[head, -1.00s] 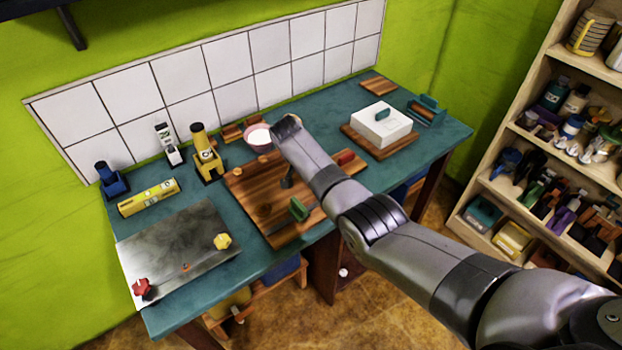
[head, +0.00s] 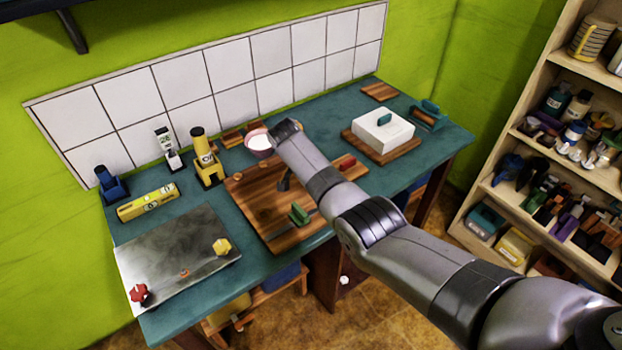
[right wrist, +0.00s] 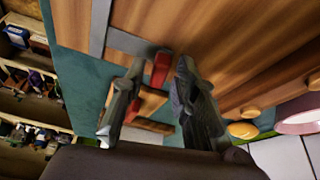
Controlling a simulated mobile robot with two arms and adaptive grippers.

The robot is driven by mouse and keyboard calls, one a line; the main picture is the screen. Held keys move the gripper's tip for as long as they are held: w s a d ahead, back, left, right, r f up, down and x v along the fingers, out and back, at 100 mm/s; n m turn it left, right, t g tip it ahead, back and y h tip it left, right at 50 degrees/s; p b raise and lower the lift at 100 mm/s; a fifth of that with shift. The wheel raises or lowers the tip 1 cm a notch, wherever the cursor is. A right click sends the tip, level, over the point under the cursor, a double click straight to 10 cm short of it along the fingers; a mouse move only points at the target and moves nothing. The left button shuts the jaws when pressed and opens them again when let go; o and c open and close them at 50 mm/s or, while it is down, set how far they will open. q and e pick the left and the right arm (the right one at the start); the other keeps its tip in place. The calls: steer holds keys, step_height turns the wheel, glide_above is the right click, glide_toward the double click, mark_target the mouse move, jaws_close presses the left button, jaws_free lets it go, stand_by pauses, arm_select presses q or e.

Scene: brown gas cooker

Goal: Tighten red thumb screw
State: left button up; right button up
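The red thumb screw (head: 138,294) stands at the front left corner of a grey metal plate (head: 180,250) on the teal bench. A yellow thumb screw (head: 221,246) stands at the plate's right side. My right arm reaches over the wooden board, with a dark gripper part (head: 284,183) showing below it. In the right wrist view my right gripper (right wrist: 160,72) has its fingers spread. A red handle (right wrist: 161,68) shows between them in the picture; nothing appears gripped. My right gripper is well to the right of the red thumb screw. My left gripper is not in view.
A yellow level (head: 148,201), a yellow tool (head: 206,160) and a blue tool (head: 110,184) stand behind the plate. A white block (head: 382,128) is at right.

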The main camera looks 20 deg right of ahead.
steer(key=shift+o, duration=0.3)
steer(key=v, duration=1.2)
